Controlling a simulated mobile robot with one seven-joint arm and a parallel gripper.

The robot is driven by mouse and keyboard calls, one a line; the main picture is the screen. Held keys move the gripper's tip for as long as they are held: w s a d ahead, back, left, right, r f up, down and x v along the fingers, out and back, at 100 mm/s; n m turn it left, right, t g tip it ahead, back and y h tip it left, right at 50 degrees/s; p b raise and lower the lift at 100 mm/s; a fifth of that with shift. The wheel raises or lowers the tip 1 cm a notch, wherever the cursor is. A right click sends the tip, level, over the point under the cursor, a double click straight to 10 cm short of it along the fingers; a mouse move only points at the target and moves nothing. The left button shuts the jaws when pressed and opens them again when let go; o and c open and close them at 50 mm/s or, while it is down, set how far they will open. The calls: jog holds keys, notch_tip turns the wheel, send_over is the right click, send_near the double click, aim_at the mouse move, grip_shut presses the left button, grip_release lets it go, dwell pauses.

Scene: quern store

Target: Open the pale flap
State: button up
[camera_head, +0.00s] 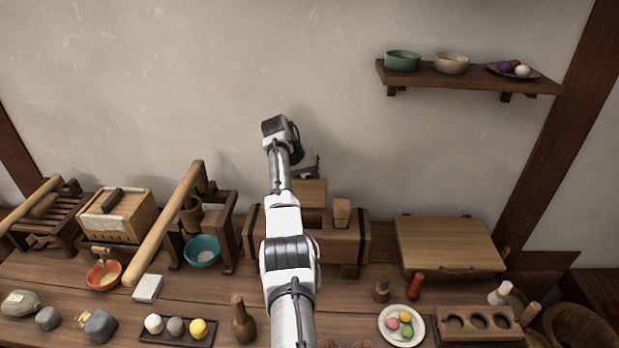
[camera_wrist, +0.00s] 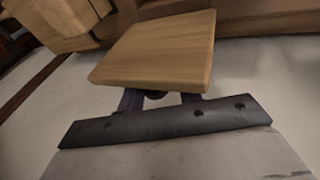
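The pale flap (camera_head: 311,190) is a small light-wood board at the back of a dark-banded wooden box (camera_head: 355,246), rising above the box's top. My arm partly covers the box. In the wrist view the flap (camera_wrist: 160,50) fills the upper middle, with its free edge towards my gripper. My gripper (camera_head: 312,163) is above and behind the box, close to the flap. In the wrist view its two dark fingers (camera_wrist: 160,98) stand apart, and their tips are hidden by the flap. I cannot tell whether they touch it.
A wooden block (camera_head: 342,212) stands on the box's right. A wide pale lidded box (camera_head: 450,243) is to the right. A slanted wooden beam (camera_head: 165,225) and a teal bowl (camera_head: 202,250) are to the left. A shelf with bowls (camera_head: 465,76) hangs at upper right.

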jog(key=shift+o, duration=0.9)
jog(key=shift+w+r, duration=0.1)
jog(key=shift+r, duration=0.1)
jog(key=shift+r, duration=0.2)
jog(key=b+v, duration=0.4)
jog(key=v, duration=0.9)
jog(key=shift+r, duration=0.15)
jog(key=shift+a, duration=0.15)
